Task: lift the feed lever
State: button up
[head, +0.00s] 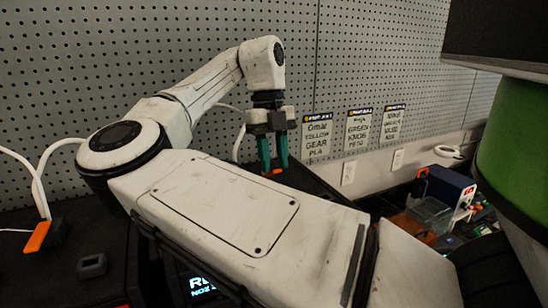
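My gripper (274,165) points down with two teal fingers over the black machine. A gap shows between the fingers, and nothing is clearly held. A small orange piece (272,172), which may be the feed lever, lies right at the fingertips; I cannot tell if they touch it. Another orange lever-like piece (38,236) sits on a dark block at the far left, beside a white tube, well away from my gripper. My arm hides much of the machine between them.
A grey pegboard wall (130,60) stands close behind. White tubes (42,185) curve at the left. Three printed signs (358,130) hang at the wall. A lit screen (200,285) shows below my arm. A blue-and-white device (448,190) and a clear bin (430,212) stand right.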

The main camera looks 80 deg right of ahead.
jog(key=shift+o, duration=1.4)
jog(key=v, duration=1)
jog(key=shift+r, duration=0.4)
jog(key=shift+d+f, duration=0.1)
